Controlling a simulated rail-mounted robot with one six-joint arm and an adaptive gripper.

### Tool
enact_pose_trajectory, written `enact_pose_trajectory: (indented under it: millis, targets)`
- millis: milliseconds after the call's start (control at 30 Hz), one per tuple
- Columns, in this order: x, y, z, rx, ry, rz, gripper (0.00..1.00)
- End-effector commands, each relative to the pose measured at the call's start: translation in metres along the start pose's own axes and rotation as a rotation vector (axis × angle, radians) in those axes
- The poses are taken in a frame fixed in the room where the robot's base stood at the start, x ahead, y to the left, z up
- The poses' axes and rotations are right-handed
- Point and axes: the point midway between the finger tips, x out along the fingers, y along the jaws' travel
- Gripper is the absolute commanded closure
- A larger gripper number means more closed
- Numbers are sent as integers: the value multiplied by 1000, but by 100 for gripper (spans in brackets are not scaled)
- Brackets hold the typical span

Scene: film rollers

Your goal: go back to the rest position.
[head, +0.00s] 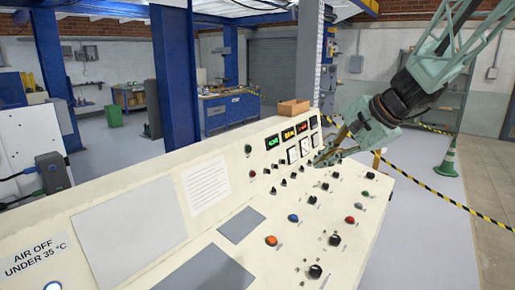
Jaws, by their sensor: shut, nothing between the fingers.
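My gripper (326,160) is at the end of my arm, which comes in from the upper right. Its fingers are shut with nothing between them. They point down and left, in front of the far right part of the cream control panel (215,262). The fingertips overlap the area of the dials and small black knobs in the picture; I cannot tell whether they touch the panel.
The panel carries an orange button (271,240), a blue button (293,218), a red button (350,220) and several black knobs. Open floor lies behind.

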Motion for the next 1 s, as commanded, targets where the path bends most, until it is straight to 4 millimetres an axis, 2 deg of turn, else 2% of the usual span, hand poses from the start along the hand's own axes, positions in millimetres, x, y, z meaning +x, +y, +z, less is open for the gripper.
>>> enact_pose_trajectory:
  millis: [100,500,1000]
  targets:
    - [-15,9,24,-61,-5,23,100]
    - [-61,51,94,-261,-16,108,100]
    - [-116,118,163,-505,-18,219,100]
